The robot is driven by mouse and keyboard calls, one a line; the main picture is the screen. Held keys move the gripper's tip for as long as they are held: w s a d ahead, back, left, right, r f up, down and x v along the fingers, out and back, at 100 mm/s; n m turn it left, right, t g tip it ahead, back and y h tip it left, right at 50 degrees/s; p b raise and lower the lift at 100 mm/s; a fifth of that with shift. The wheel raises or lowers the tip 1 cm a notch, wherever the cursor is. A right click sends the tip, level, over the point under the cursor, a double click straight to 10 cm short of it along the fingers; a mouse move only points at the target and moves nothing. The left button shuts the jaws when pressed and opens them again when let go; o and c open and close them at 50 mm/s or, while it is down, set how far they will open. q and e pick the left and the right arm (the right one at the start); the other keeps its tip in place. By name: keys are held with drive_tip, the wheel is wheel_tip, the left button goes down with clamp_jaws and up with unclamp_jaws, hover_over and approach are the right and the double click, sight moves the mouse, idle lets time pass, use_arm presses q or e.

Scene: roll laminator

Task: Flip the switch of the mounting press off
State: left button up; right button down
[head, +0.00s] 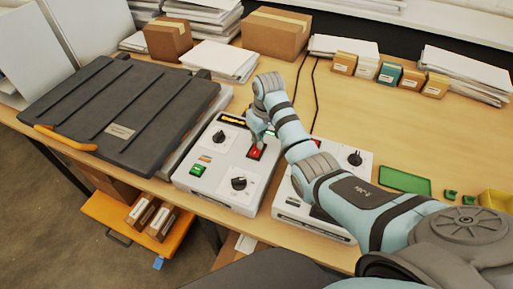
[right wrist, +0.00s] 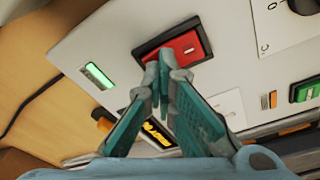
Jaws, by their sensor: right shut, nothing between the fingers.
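The mounting press (head: 120,105) is a dark ribbed slab with an orange handle, at the left of the table in the head view. A white control box (head: 205,190) stands beside it, with knobs, a green button (head: 198,169) and a red rocker switch (head: 256,152). In the right wrist view the red switch (right wrist: 182,48) sits in a dark frame. My right gripper (head: 260,137) is shut and empty, its fingertips (right wrist: 160,66) at the switch's edge; I cannot tell whether they touch it. My left gripper is not in view.
A lit green indicator (right wrist: 97,75) is near the switch. A second white control unit (head: 355,157) is partly hidden behind my right arm. Cardboard boxes (head: 275,33), paper stacks and small boxes line the back. A green mat (head: 404,181) lies at the right.

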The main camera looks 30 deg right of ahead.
wheel_tip(320, 180, up, 3)
drive_tip(key=shift+w+f+p, duration=0.1)
drive_tip(key=shift+f+p, duration=0.1)
drive_tip(key=shift+p, duration=0.65)
drive_tip(key=shift+r, duration=2.05)
drive_tip(key=shift+d, duration=0.1)
